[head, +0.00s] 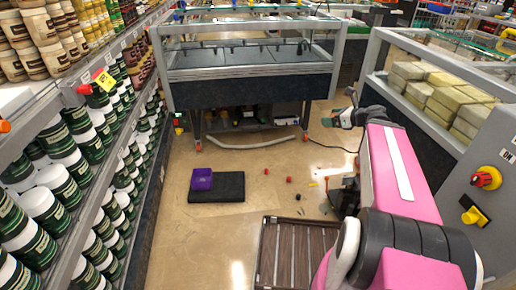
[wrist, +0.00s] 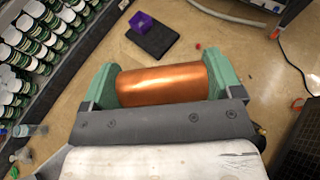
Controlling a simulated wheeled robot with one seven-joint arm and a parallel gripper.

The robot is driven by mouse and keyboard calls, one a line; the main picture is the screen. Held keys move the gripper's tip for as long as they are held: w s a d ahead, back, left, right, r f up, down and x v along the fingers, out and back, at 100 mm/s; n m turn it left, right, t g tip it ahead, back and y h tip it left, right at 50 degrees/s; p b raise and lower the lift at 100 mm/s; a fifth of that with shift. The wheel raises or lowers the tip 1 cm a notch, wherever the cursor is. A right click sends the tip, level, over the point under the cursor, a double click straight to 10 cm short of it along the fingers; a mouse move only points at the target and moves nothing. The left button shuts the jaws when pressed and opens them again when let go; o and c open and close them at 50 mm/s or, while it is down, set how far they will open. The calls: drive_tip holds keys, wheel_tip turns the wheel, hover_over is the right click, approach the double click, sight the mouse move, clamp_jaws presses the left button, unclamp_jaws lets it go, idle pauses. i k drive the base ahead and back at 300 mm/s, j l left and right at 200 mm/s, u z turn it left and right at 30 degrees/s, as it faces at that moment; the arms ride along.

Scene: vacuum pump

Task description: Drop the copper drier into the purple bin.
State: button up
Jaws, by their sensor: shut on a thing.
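The copper drier (wrist: 160,85) is a shiny copper cylinder. It fills the space between the two green fingers of my gripper (wrist: 159,84) in the wrist view, lying crosswise with a finger at each end. In the head view my gripper (head: 345,117) is raised off the floor, right of centre, and the drier is hard to make out there. The purple bin (head: 202,179) stands on the left part of a black mat (head: 230,188) on the floor, left of and below my gripper. It also shows at the top of the wrist view (wrist: 141,21), apart from the drier.
Shelves of green and white jars (head: 60,180) line the left side. A glass display case (head: 250,75) stands behind the mat. A slatted brown rack (head: 290,250) is at the front. Small red items (head: 289,179) lie on the floor. A cable (head: 327,146) runs at the right.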

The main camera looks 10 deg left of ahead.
sight(208, 180)
drive_tip(key=u, duration=1.35)
